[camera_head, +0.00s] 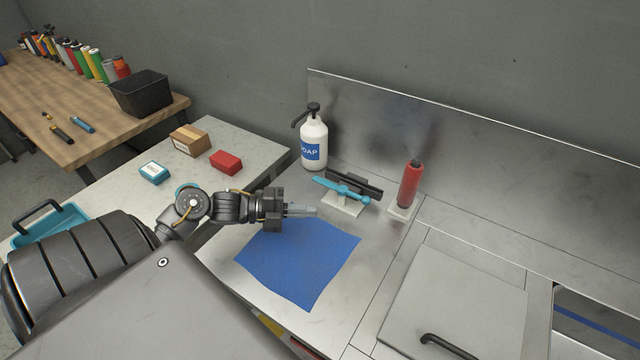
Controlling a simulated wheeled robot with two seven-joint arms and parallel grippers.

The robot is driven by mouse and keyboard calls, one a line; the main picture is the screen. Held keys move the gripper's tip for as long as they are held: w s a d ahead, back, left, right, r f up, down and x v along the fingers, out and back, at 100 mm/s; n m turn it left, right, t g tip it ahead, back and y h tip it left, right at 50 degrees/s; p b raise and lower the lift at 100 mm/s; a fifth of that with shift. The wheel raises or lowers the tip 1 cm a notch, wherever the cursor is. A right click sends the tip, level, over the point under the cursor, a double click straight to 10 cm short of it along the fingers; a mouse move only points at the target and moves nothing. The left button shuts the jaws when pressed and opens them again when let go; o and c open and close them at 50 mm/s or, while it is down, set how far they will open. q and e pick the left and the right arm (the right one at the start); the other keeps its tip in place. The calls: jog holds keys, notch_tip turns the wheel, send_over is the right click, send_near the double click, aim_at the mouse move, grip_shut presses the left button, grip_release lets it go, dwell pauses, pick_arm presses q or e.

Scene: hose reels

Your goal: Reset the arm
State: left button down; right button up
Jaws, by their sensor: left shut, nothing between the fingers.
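My left gripper (301,211) is shut and empty, with its fingers pointing right over the far edge of a blue cloth (300,262). Its grey arm comes in from the left, bent at a joint left of the gripper. The cloth lies on the metal counter and looks slightly wavy. My right gripper is not in view.
A white soap bottle (314,145), a blue tool (340,189) on a small stand and a red cylinder (410,184) stand beyond the gripper. A grey lid (455,305) with a black handle lies at right. Small boxes (189,140) sit at left.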

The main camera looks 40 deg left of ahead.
pick_arm(q)
jog(key=shift+s+a, duration=0.1)
jog(key=shift+s, duration=0.15)
jog(key=shift+w, duration=0.1)
